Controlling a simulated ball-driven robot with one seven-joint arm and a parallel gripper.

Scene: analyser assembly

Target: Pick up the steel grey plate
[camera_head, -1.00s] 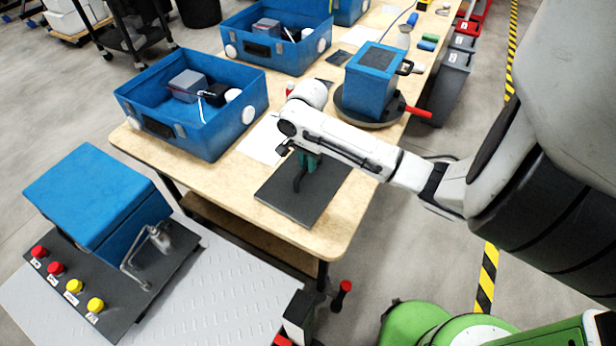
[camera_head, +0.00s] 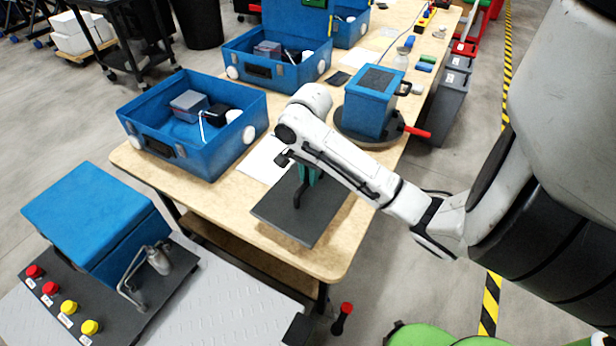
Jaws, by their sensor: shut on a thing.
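The steel grey plate (camera_head: 322,222) is a dark, flat, square sheet over the front right part of the wooden table. My gripper (camera_head: 299,200) points down at the plate's upper middle, with a black finger and a teal part showing below the white wrist. It is shut on the plate, though the grip itself is small and partly hidden by my arm. The plate looks about level. I cannot tell whether it touches the tabletop or is slightly above it.
A blue open bin (camera_head: 165,155) stands left of the plate, with a white sheet (camera_head: 262,160) between. A blue box (camera_head: 372,100) on a round grey base with a red handle stands behind. A blue-lidded button panel (camera_head: 95,215) is at the lower left. The front table corner (camera_head: 325,265) is bare.

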